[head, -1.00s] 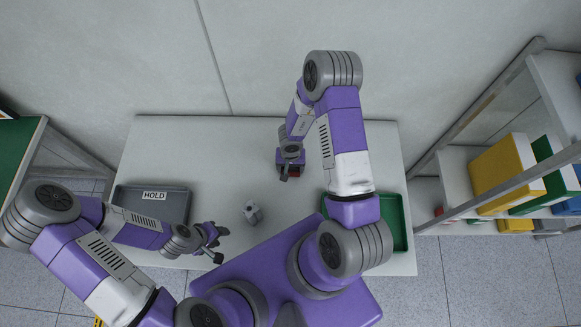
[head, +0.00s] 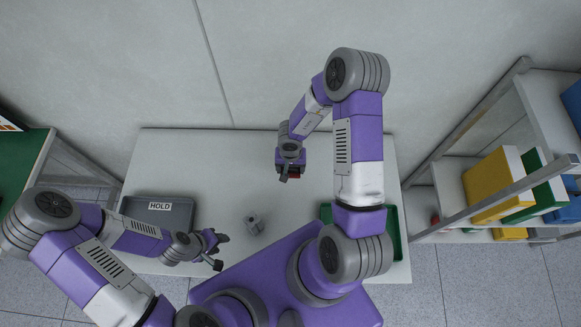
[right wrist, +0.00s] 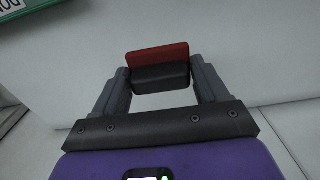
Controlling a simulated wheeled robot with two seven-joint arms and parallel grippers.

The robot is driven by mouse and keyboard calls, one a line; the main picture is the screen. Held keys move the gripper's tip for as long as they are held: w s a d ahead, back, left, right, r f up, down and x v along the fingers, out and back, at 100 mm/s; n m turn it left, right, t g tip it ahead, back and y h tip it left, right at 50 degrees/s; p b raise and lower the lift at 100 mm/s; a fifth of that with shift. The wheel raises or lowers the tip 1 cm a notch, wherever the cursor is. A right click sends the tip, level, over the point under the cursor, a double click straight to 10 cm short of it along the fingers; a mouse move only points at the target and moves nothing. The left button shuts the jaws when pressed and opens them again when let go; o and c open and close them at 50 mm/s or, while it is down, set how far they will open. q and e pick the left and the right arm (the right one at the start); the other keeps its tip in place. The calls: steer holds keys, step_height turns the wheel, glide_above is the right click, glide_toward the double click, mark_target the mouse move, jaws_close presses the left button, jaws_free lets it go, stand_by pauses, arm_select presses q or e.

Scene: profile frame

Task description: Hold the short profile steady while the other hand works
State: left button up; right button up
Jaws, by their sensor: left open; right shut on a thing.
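My right gripper (head: 289,175) is over the back half of the table. The right wrist view shows its two fingers (right wrist: 161,82) shut on a block with a black part and a red part (right wrist: 157,54). Only a little red shows under the gripper in the head view. My left gripper (head: 220,252) is open and empty near the table's front edge. A small grey piece (head: 254,223) sits on the table to the right of the left gripper, apart from it. I cannot tell whether either item is the short profile.
A grey tray labelled HOLD (head: 180,212) is at the table's left, partly behind my left arm. A green tray (head: 396,240) is at the right, mostly behind my right arm. The white table (head: 210,160) is clear at the back left. Shelves with binders (head: 495,185) stand at the right.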

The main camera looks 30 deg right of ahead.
steer(key=shift+r, duration=0.1)
step_height(320, 180, up, 3)
steer(key=p, duration=0.3)
steer(key=shift+f+p, duration=0.2)
steer(key=shift+p, duration=0.2)
steer(key=shift+r, duration=2.1)
